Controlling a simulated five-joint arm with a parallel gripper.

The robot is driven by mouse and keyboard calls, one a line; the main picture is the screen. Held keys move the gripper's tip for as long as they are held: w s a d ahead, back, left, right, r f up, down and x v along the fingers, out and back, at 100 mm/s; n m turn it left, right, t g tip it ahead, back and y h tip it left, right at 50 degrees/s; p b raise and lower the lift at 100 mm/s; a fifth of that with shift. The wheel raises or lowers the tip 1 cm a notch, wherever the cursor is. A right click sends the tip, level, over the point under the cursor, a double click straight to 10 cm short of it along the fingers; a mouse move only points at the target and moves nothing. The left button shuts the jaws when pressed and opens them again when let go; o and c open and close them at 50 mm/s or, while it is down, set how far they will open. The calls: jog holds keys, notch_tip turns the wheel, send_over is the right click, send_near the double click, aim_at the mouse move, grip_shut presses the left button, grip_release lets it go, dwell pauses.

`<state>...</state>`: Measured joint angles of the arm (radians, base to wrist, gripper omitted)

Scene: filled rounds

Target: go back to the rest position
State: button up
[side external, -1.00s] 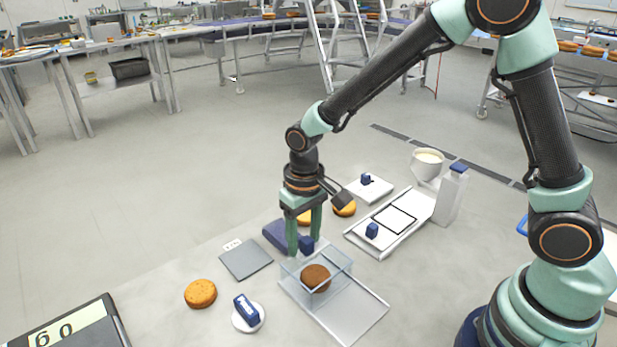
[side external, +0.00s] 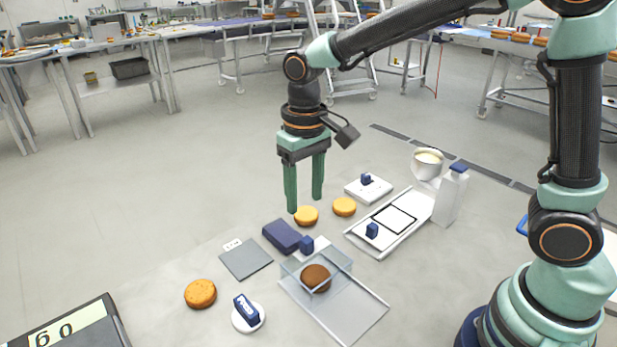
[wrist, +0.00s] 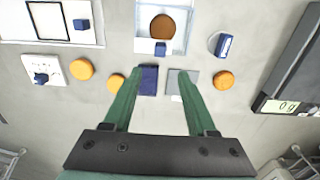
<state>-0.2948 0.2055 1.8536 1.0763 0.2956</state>
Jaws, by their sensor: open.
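My gripper (side external: 304,203) is open and empty, its two green fingers pointing down and apart.
A brown round (side external: 316,278) sits in a clear-walled box on a metal tray (side external: 352,312). Golden rounds (side external: 200,293) lie on the table. A white bottle (side external: 451,195), a cup (side external: 427,163) and a scale (side external: 70,325) reading 0 stand around. The air around my gripper is clear.

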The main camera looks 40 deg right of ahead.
jog(key=shift+r, duration=0.7)
jog(key=s+d+r+t, duration=0.5)
jog(key=s+d, duration=0.4)
jog(key=d, duration=0.2)
jog(key=shift+s+d+r+t, duration=0.15)
jog(key=shift+d+r+t, duration=0.15)
jog(key=shift+r, duration=0.15)
dwell(0.8)
